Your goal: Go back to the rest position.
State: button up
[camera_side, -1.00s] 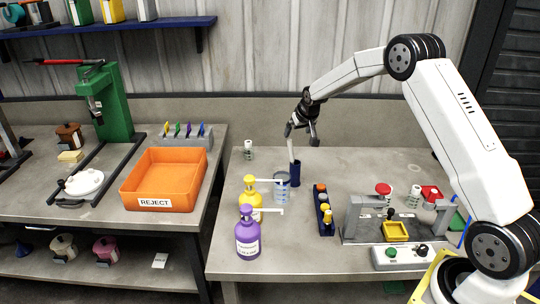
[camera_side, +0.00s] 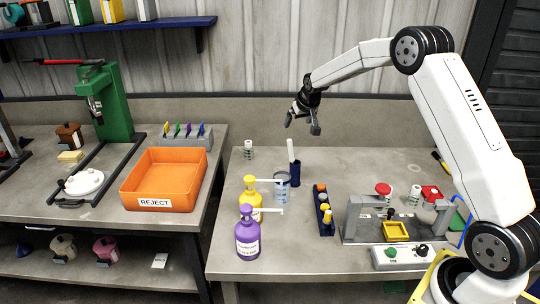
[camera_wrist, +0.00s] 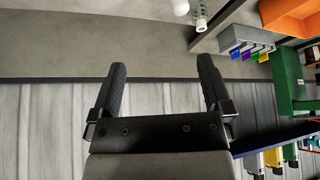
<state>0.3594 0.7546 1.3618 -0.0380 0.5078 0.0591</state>
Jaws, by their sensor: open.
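My gripper (camera_side: 301,126) is open and empty, held in the air above the back part of the right-hand table. In the wrist view my gripper (camera_wrist: 162,75) shows its two black fingers spread apart, with the wall and the table's back behind them. Below it, a white rod (camera_side: 291,151) stands in a dark blue holder (camera_side: 293,174), clear of the fingers. The rod's rounded white end seems to show at the top of the wrist view (camera_wrist: 181,7).
A yellow pump bottle (camera_side: 250,195), a purple pump bottle (camera_side: 248,236) and a beaker (camera_side: 282,187) stand on the table. A vial block (camera_side: 323,214) and a grey press fixture (camera_side: 360,215) are to the right. An orange reject bin (camera_side: 165,178) is on the left bench.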

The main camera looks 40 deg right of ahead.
jog(key=s+a+n+g+y, duration=0.1)
jog(key=s+a+n+y, duration=0.1)
jog(key=s+a, duration=1.2)
jog(key=s+a+f+n+g, duration=0.1)
jog(key=s+a, duration=0.3)
jog(key=s, duration=0.4)
jog(key=s+a+f+n+g, duration=0.1)
jog(key=s+a, duration=0.3)
jog(key=s, duration=0.5)
jog(key=shift+a+f, duration=0.3)
jog(key=shift+f, duration=0.25)
